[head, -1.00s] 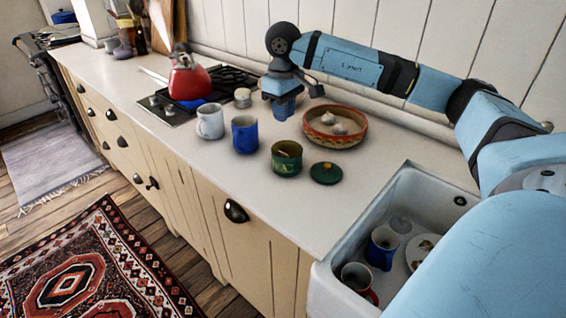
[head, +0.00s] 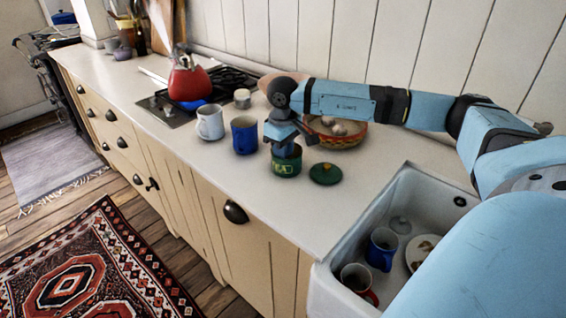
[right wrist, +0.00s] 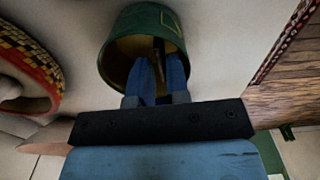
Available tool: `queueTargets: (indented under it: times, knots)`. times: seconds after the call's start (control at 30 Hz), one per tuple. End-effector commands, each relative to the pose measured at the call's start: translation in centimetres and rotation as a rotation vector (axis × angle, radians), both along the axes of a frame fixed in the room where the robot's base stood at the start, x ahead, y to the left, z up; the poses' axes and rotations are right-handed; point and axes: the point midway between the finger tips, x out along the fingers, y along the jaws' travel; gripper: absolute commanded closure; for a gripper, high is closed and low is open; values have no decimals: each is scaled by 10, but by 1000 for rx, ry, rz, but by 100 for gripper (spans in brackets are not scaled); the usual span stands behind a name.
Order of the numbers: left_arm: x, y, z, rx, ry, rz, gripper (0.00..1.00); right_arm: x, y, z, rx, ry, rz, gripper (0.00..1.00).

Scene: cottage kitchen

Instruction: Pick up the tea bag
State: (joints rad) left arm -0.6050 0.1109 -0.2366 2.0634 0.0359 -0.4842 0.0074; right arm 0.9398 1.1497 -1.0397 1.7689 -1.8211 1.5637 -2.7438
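The green tin (head: 286,167) stands uncovered on the counter, and its open mouth shows in the right wrist view (right wrist: 122,45). My right gripper (right wrist: 160,62) points down into the mouth of the tin, its blue fingers a little apart. A thin dark brown piece (right wrist: 159,48), perhaps the tea bag, shows in the tin between the fingertips; I cannot tell if they touch it. In the head view my right gripper (head: 286,151) hides the tin's opening. My left gripper is not in view.
The tin's green lid (head: 325,174) lies to its right. A blue mug (head: 244,136) and a white mug (head: 210,122) stand to its left. A patterned bowl (head: 345,138) with garlic-like bulbs is behind. The sink (head: 405,195) holds mugs and a plate.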

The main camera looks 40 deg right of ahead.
Motion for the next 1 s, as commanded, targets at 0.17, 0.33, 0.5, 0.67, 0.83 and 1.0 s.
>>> queueTargets:
  times: [0.17, 0.33, 0.5, 0.67, 0.83, 1.0]
  knots:
    - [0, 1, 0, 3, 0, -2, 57, 0, 0, 0, 0, 0, 0, 96]
    - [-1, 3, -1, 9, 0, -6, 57, 0, 0, 0, 0, 0, 0, 97]
    - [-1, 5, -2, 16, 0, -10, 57, 0, 0, 1, 0, 0, 0, 97]
    - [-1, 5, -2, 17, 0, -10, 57, 0, 0, 5, 0, 0, 0, 97]
    - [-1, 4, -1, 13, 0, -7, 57, 0, 0, 23, 0, -2, 0, 97]
    - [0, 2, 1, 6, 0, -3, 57, 1, 0, 57, 0, -3, -1, 97]
